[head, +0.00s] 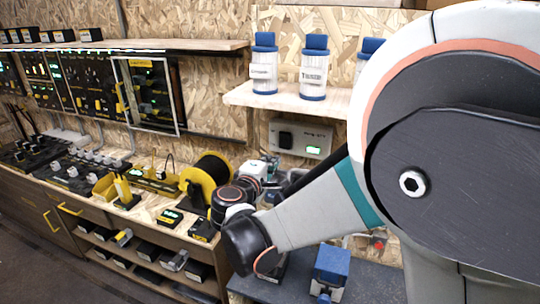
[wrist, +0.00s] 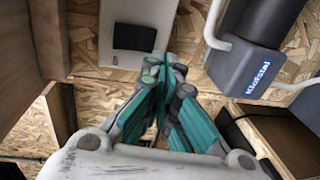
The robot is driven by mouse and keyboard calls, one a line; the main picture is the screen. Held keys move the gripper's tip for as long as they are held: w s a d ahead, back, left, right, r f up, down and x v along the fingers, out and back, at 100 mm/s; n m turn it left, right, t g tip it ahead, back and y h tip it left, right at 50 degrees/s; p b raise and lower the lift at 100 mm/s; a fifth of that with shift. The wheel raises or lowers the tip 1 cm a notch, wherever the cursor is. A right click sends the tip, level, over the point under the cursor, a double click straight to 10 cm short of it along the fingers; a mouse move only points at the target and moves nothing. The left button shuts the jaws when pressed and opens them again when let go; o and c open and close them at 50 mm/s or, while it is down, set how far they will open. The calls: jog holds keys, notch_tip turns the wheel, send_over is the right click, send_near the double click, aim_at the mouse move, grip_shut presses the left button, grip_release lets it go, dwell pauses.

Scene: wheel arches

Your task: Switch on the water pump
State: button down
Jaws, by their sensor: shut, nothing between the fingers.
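A light grey panel (head: 318,134) is fixed to the chipboard wall in the head view, with a small lit green display (head: 313,150). A black switch (head: 285,140) sits at its left side. In the wrist view the panel (wrist: 112,14) is at the top, with the dark switch (wrist: 134,37) on it. My gripper (wrist: 165,66) is shut and empty, its green-padded fingers together. The fingertips appear just below the switch in the wrist view; I cannot tell whether they touch the panel.
In the head view, filter canisters (head: 313,75) stand on a shelf above the panel. A yellow cable reel (head: 205,175) is on the bench, and a blue unit (head: 331,264) sits below.

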jog(key=s+a+f+p, duration=0.1)
jog(key=s+a, duration=0.1)
jog(key=s, duration=0.5)
jog(key=shift+s+a+f+p, duration=0.15)
jog(key=shift+s+a+p, duration=0.2)
jog(key=shift+s+p, duration=0.05)
